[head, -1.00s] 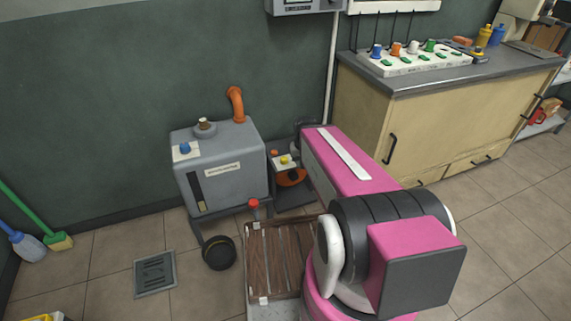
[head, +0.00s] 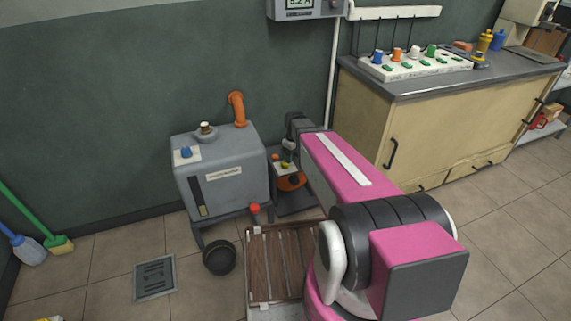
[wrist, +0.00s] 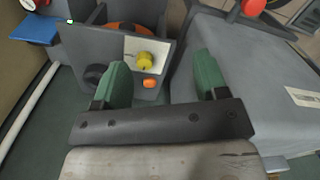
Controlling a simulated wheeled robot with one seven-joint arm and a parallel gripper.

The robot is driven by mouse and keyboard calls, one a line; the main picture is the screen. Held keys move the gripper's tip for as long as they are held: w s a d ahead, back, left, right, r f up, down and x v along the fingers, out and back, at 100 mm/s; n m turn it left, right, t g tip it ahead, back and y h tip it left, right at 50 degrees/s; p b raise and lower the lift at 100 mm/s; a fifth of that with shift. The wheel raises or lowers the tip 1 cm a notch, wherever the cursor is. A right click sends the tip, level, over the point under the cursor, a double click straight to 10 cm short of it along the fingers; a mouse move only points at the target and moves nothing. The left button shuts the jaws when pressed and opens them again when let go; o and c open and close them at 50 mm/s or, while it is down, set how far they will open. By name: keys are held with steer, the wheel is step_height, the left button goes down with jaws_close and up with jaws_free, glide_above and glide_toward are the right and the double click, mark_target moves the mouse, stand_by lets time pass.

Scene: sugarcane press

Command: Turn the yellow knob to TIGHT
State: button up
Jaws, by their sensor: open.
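The yellow knob (wrist: 145,60) sits on a pale plate on a grey panel in the wrist view, with an orange button (wrist: 149,84) just below it. In the head view the knob (head: 285,164) is small, beside the pink arm, and its setting cannot be read. My gripper (wrist: 158,75) is open, with its two green fingers apart. The knob appears between the fingers, nearer the left one, and is beyond them rather than clearly between them. Nothing is held.
A grey tank (head: 222,178) with an orange pipe (head: 237,108) stands left of the panel. A black round knob (wrist: 96,76) is near the left finger. A wooden slatted platform (head: 272,262) lies in front. A cabinet (head: 440,125) with a power strip stands right.

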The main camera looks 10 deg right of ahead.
mark_target(285, 165)
steer(key=w+a+f+n, duration=0.1)
steer(key=w+f+n, duration=0.15)
steer(key=w, duration=0.35)
steer(key=w+a+f+n, duration=0.1)
steer(key=w+f+n, duration=0.1)
steer(key=w+n, duration=0.35)
steer(key=shift+m, duration=0.7)
steer(key=f, duration=1)
steer(key=shift+w+f, duration=0.3)
steer(key=shift+w, duration=0.05)
steer(key=c, duration=0.9)
